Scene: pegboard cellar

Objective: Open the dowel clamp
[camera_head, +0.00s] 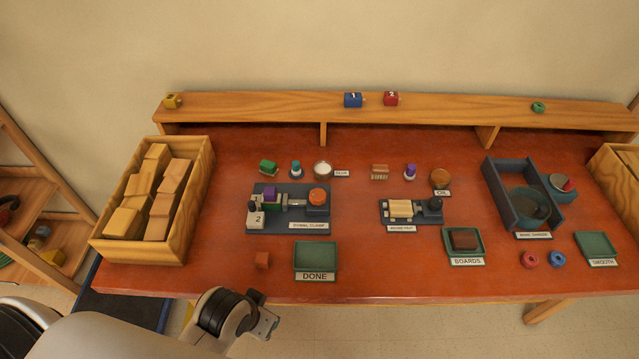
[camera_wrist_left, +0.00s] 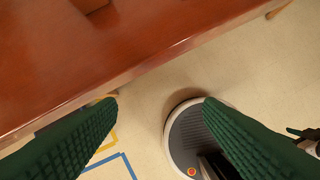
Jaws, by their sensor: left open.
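The dowel clamp (camera_head: 288,222) is a blue-grey base at the left-middle of the red table, with a label on its front. On it are a pale block marked 2 (camera_head: 257,219), a purple-topped piece (camera_head: 270,193), a metal rod and an orange round knob (camera_head: 318,196). Whether its jaws are shut on anything is too small to tell. My left gripper (camera_head: 268,325) is below the table's front edge, apart from the clamp. In the left wrist view its dark green fingers (camera_wrist_left: 160,105) are wide apart with nothing between them. My right gripper is not in view.
A wooden box of blocks (camera_head: 200,188) stands left of the clamp. A second fixture (camera_head: 388,218) is to the right. The table's front edge (camera_wrist_left: 150,65) crosses the wrist view.

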